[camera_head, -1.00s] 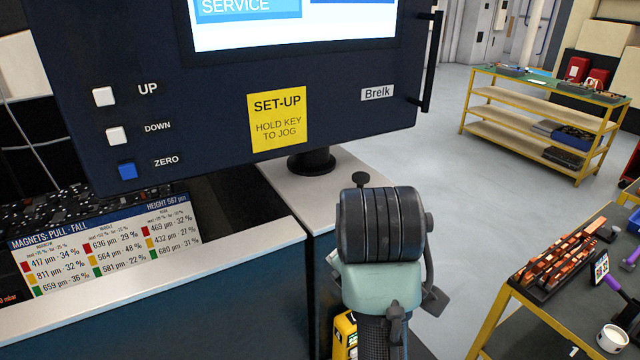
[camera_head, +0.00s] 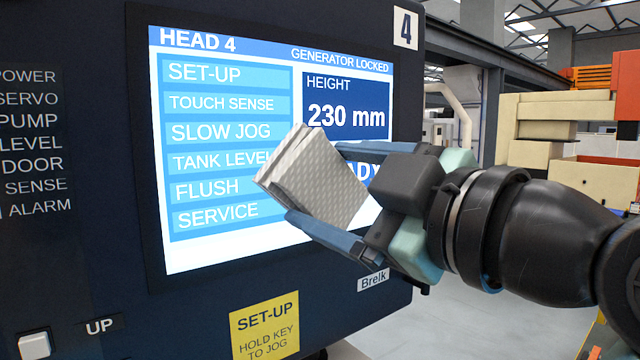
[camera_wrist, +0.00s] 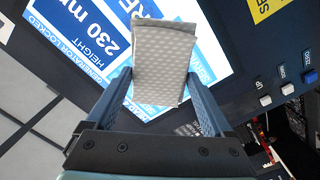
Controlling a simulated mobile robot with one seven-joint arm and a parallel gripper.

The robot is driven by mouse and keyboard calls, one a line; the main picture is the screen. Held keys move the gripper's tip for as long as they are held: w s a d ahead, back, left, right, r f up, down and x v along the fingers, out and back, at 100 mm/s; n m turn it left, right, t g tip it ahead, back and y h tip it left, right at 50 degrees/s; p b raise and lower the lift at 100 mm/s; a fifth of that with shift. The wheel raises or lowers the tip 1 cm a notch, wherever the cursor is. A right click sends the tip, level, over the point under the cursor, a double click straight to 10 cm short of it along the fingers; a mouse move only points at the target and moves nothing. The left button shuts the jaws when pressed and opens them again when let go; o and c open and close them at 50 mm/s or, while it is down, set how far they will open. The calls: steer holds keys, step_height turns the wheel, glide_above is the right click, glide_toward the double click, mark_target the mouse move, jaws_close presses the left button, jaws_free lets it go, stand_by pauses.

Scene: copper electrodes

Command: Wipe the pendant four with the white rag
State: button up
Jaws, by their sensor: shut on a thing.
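Pendant four (camera_head: 130,180) is a dark blue panel with a lit screen and a "4" label at its top right. Its screen also shows in the wrist view (camera_wrist: 80,45), upside down. My gripper (camera_head: 318,184) reaches in from the right and is shut on the white rag (camera_head: 300,165), a folded, dimpled pale cloth. The rag overlaps the right middle of the screen in the head view. Whether it touches the glass I cannot tell. In the wrist view the rag (camera_wrist: 162,50) sticks out beyond both blue fingers and hides part of the screen.
Below the screen are a yellow SET-UP label (camera_head: 264,325) and a white UP button (camera_head: 34,345). In the wrist view, several buttons (camera_wrist: 287,89) line the panel at right.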

steer(key=shift+p+x, duration=0.5)
steer(key=shift+x, duration=2.1)
steer(key=shift+x, duration=1.25)
steer(key=shift+f, duration=0.1)
steer(key=shift+w+d, duration=2.95)
steer(key=shift+d, duration=1.35)
steer(key=s+a+b, duration=0.1)
steer(key=s+a, duration=0.1)
steer(key=a, duration=0.1)
steer(key=s+a+b, duration=0.2)
steer(key=a, duration=0.1)
steer(key=s+a+b, duration=0.1)
steer(key=s+a, duration=0.1)
steer(key=shift+a, duration=0.4)
steer(key=shift+b+v, duration=0.95)
steer(key=shift+v, duration=2.05)
